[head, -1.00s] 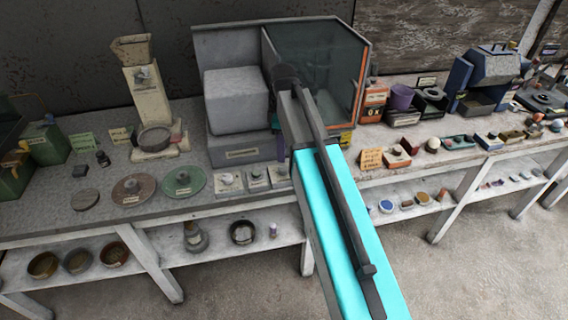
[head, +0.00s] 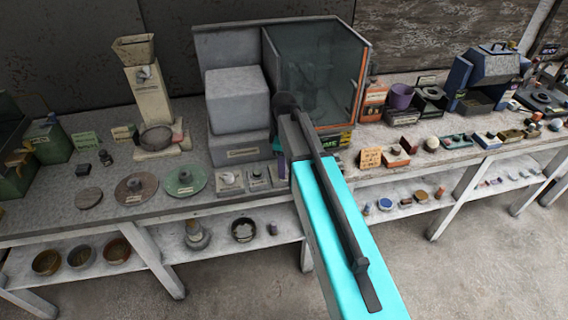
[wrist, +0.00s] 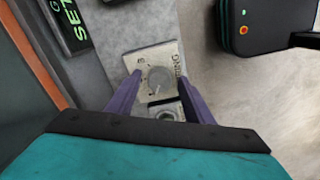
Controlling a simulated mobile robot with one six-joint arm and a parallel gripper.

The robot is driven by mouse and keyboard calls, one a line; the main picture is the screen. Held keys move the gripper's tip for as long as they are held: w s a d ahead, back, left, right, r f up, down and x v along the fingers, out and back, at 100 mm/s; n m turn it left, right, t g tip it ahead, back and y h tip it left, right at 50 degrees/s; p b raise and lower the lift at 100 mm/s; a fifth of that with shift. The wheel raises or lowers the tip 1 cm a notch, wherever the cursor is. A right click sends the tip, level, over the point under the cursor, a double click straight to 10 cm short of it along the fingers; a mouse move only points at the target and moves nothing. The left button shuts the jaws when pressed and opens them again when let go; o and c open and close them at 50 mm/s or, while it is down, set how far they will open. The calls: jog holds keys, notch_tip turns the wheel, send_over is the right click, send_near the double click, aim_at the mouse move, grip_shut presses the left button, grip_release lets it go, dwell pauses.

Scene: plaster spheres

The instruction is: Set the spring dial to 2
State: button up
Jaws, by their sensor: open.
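The spring dial (wrist: 157,80) is a round grey knob on a pale square plate in the wrist view. Small marks and a partly readable label ending in "ING" surround it; the number it points to is too small to read. My gripper (wrist: 159,84) is open, with its two purple fingers on either side of the dial plate's lower part. I cannot tell whether they touch the knob.
Another small plate (wrist: 166,112) sits just below the dial between the fingers. A dark panel with green lettering (wrist: 72,22) is at upper left. In the head view, a grey machine with a glass screen (head: 318,75) stands behind, and green (head: 186,181) and brown discs (head: 136,187) lie left.

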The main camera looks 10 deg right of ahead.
jog(key=c, duration=1)
jog(key=shift+c, duration=0.2)
jog(key=shift+m, duration=0.4)
jog(key=m, duration=0.5)
jog(key=shift+b, duration=0.3)
jog(key=m, duration=0.6)
jog(key=shift+a, duration=0.1)
jog(key=o, duration=1)
